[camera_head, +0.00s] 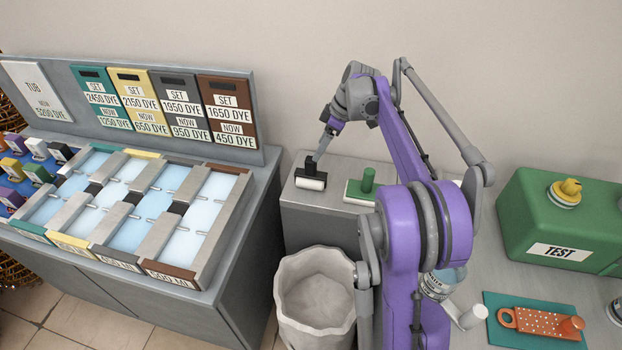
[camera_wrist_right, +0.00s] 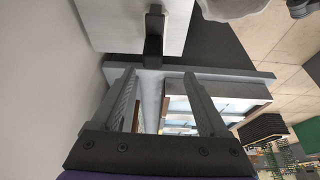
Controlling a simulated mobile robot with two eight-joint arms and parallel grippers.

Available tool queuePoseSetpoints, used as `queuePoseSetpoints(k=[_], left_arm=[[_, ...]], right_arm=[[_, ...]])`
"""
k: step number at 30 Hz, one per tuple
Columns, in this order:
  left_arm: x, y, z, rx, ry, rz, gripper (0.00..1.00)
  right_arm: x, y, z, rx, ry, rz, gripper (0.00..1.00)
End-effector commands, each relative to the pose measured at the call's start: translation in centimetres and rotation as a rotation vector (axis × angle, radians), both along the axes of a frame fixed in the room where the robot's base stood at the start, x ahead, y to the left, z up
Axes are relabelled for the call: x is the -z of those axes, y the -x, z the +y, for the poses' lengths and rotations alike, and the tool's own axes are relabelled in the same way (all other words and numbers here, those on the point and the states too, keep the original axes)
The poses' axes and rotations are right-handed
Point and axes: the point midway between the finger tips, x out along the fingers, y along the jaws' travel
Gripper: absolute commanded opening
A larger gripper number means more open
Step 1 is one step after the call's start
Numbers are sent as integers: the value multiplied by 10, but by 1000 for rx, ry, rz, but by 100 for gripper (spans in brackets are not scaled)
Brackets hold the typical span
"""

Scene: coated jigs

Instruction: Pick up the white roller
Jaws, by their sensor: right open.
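The white roller (camera_head: 311,182) lies on a low grey cabinet in the head view, with its black handle (camera_head: 310,165) standing up from it. My right gripper (camera_head: 321,152) is open, its fingers just above and beside the handle. In the right wrist view my gripper (camera_wrist_right: 160,78) shows two parted fingers with nothing between them. A dark upright piece, which looks like the handle (camera_wrist_right: 153,40), shows beyond the fingertips. I cannot tell whether a finger touches it. My left gripper is in neither view.
A green-handled block (camera_head: 362,188) stands close to the right on the same cabinet (camera_head: 340,222). The dye station (camera_head: 262,170) with blue tubs is at left. A bin (camera_head: 290,300) stands below. A green TEST box (camera_head: 540,225) and orange grater (camera_head: 535,323) are at right.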

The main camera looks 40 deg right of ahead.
Motion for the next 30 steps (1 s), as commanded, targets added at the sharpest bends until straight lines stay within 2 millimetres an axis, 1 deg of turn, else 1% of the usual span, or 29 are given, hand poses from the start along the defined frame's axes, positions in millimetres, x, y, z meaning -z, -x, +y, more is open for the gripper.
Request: queuePoseSetpoints(k=[1, 3, 5, 12, 19, 25, 27, 30], left_arm=[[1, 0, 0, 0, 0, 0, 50], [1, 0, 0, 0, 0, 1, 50], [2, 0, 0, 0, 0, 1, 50], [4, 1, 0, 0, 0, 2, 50], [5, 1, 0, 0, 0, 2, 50], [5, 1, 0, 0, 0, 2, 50], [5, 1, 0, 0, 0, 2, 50], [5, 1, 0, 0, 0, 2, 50]], right_arm=[[2, -2, -8, -10, -3, -5, 78], [5, -4, -13, -25, -4, -10, 78], [11, -6, -14, -30, -5, -12, 78], [46, -17, -5, -32, -5, -13, 78], [62, -23, 0, -32, -4, -12, 78], [91, -32, 6, -32, -4, -12, 78], [98, -35, 8, -31, -3, -13, 78], [103, -36, 9, -30, -4, -13, 78]])
